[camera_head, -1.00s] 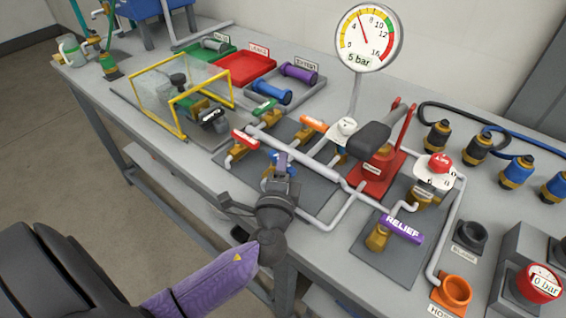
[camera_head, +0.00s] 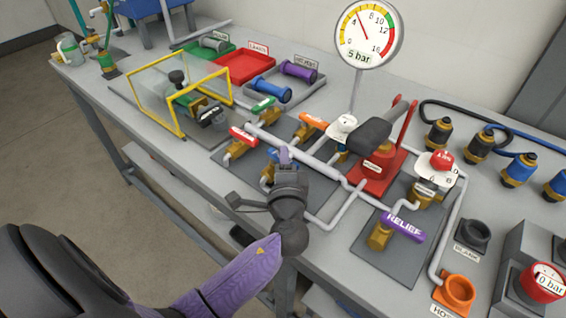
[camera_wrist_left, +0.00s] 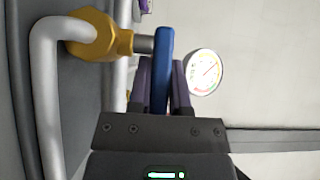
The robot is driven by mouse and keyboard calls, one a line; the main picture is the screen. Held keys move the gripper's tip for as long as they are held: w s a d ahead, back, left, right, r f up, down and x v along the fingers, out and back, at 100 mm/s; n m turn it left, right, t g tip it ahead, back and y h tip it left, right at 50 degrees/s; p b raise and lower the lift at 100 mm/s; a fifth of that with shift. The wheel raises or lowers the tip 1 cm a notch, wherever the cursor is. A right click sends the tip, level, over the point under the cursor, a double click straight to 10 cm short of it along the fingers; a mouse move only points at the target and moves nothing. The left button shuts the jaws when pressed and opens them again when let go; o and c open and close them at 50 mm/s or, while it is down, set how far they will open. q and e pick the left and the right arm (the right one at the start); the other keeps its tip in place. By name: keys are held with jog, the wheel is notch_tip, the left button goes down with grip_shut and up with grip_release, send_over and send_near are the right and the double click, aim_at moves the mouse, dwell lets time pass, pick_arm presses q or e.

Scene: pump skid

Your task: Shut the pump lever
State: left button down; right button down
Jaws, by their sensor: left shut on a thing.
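A blue lever handle (camera_wrist_left: 163,58) on a brass valve (camera_wrist_left: 100,37) stands between the two purple fingers of my left gripper (camera_wrist_left: 162,90) in the left wrist view. The fingers are shut on it. In the head view my left gripper (camera_head: 285,157) is at the front of the valve group. It hides most of the blue lever (camera_head: 272,154) and its valve. Any lettering on this lever is hidden. My right gripper is not in view.
Red (camera_head: 244,136), green (camera_head: 263,104) and orange (camera_head: 314,121) levers stand close by, with grey pipes between. The red hand pump (camera_head: 378,172) and purple relief lever (camera_head: 403,228) are to the right. A yellow-framed guard (camera_head: 204,83) stands left. The gauge (camera_head: 365,35) reads about 5 bar.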

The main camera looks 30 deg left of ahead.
pick_arm(q)
jog(key=shift+w+f+n+g+y, duration=0.1)
jog(key=shift+f+n+g+y, duration=0.05)
jog(key=shift+n+g+y, duration=0.3)
jog(key=shift+y, duration=0.25)
jog(key=c, duration=0.8)
grip_release()
jog(key=shift+c, duration=0.2)
jog(key=shift+d, duration=0.1)
jog(key=v, duration=1)
jog(key=shift+r, duration=0.25)
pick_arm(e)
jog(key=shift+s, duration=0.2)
